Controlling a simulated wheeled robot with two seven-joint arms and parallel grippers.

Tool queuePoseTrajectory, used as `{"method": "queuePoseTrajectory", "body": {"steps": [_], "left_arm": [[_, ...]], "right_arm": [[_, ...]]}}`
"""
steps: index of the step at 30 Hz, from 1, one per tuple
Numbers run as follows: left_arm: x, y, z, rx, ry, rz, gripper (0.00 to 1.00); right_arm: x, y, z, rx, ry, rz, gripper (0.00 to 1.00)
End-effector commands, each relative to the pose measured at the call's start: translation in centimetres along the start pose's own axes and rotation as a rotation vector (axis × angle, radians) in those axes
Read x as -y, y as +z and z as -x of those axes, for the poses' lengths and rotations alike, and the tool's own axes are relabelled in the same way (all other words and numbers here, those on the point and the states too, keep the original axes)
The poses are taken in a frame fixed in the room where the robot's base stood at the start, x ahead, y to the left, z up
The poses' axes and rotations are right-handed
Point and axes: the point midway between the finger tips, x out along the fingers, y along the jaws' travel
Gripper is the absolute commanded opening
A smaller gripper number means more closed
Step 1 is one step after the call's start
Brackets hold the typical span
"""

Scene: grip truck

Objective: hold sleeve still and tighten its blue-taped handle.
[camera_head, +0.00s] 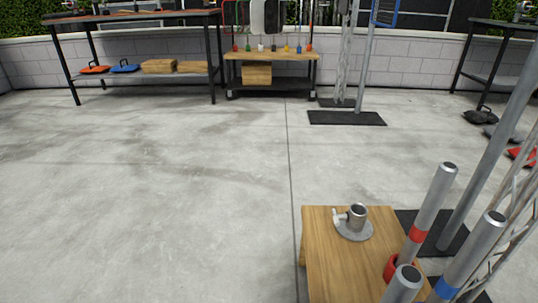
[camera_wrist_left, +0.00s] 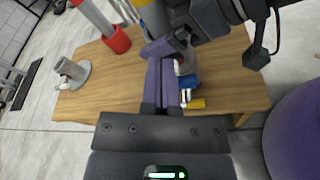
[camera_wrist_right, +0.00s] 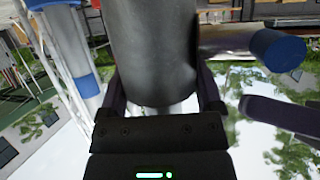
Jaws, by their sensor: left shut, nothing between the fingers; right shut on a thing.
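A dark grey sleeve (camera_wrist_right: 150,50) stands between the fingers of my right gripper (camera_wrist_right: 160,92), which is shut on it. A silver handle with a blue-taped end (camera_wrist_right: 278,50) sticks out to the right of the sleeve. My left gripper (camera_wrist_left: 162,55) is shut and empty, with its purple fingers pressed together above the wooden table. A purple finger-like part (camera_wrist_right: 285,115), likely my left gripper, shows just below the blue handle end and looks apart from it. Neither gripper shows in the head view.
The wooden table (camera_head: 335,245) carries a grey flanged socket (camera_head: 354,228), a red-taped pole (camera_head: 428,215) and a blue-taped pole (camera_head: 470,255). The floor (camera_head: 150,200) to the left is clear.

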Motion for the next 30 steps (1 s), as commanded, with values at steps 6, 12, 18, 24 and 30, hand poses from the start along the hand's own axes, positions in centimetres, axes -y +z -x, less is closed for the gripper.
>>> {"method": "queuePoseTrajectory", "body": {"steps": [6, 12, 18, 24, 30], "left_arm": [[0.01, -0.03, 0.03, 0.0, 0.0, 0.0, 0.0], [0.09, -0.23, -0.01, 0.0, 0.0, 0.0, 0.0], [0.18, -0.43, -0.06, 0.0, 0.0, 0.0, 0.0], [0.29, -0.67, -0.1, -0.001, 0.0, 0.0, 0.0], [0.38, -0.86, -0.16, 0.0, 0.0, 0.0, 0.0]], "right_arm": [[0.0, -0.03, 0.0, -0.001, 0.0, 0.0, 0.0], [0.0, -0.03, 0.0, -0.001, 0.0, 0.0, 0.0], [0.0, -0.03, 0.0, -0.001, 0.0, 0.0, 0.0], [0.0, -0.03, 0.0, -0.001, 0.0, 0.0, 0.0], [0.0, -0.02, 0.0, -0.001, 0.0, 0.0, 0.0]]}}
